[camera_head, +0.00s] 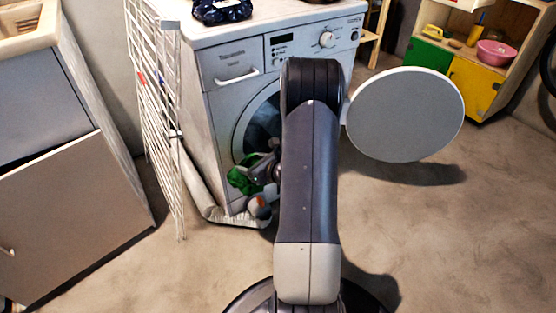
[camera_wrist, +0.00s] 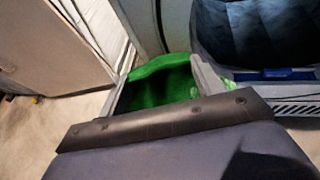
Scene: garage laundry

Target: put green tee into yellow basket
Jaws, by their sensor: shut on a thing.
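The green tee (camera_head: 239,181) is a bunched cloth in front of the washing machine's lower left, beside its round door. My gripper (camera_head: 261,172) is shut on it, partly hidden behind my arm in the head view. In the wrist view the green tee (camera_wrist: 160,82) lies between the two fingers of my gripper (camera_wrist: 163,88), and its lower part is hidden by the gripper body. I cannot make out a yellow basket for certain in either view.
The washing machine (camera_head: 224,90) stands ahead, with dark blue cloth (camera_head: 221,11) on top. A white drying rack (camera_head: 158,110) and a cabinet (camera_head: 70,205) stand left. A round white table (camera_head: 405,115) and a shelf unit with a yellow door (camera_head: 474,87) stand right. Floor is clear at right.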

